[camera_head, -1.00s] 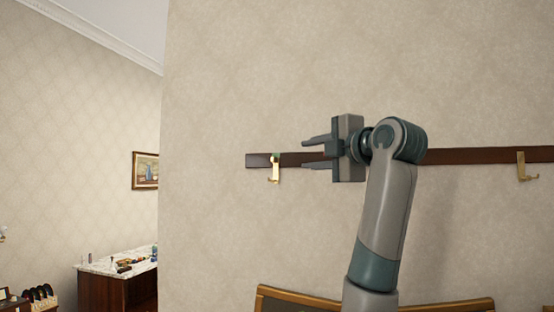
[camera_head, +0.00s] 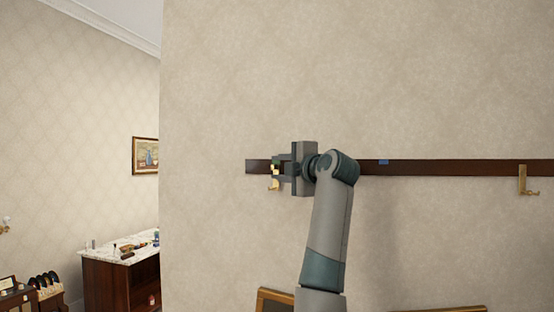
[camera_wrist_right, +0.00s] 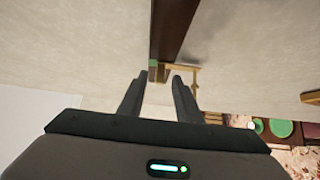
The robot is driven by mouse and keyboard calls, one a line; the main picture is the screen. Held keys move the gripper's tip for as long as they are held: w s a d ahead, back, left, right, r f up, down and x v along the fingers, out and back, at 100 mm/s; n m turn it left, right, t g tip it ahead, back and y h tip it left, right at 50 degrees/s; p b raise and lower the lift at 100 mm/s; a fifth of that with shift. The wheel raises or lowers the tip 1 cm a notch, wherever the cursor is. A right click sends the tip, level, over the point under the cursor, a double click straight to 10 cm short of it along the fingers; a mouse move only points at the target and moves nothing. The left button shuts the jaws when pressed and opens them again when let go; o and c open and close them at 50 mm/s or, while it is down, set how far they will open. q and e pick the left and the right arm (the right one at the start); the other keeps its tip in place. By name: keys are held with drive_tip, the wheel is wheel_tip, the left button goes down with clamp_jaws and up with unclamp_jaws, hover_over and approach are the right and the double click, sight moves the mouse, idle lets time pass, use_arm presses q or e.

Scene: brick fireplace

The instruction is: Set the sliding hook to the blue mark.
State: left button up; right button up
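A dark brown rail (camera_head: 450,168) runs along the wall. A brass hook (camera_head: 274,186) sits near its left end, with a green mark beside it. A blue mark (camera_head: 384,162) is on the rail, right of my right gripper (camera_head: 279,170). That gripper is at the left hook and partly hides it. In the right wrist view the fingers (camera_wrist_right: 160,76) stand apart, with the brass hook (camera_wrist_right: 182,71) just at and beyond their tips. The green mark (camera_wrist_right: 152,65) shows there on the rail's end. I see no clear grip on the hook. My left gripper is not in view.
Another brass hook (camera_head: 524,180) hangs near the rail's right end. A wooden frame (camera_head: 272,299) stands below the arm. A marble-topped cabinet (camera_head: 120,249) with small items is at the left. The wall above the rail is clear.

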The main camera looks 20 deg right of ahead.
drive_tip(key=shift+w+a+p, duration=0.15)
drive_tip(key=shift+w+p, duration=0.15)
drive_tip(key=shift+w, duration=0.45)
clamp_jaws()
drive_tip(key=shift+f, duration=0.1)
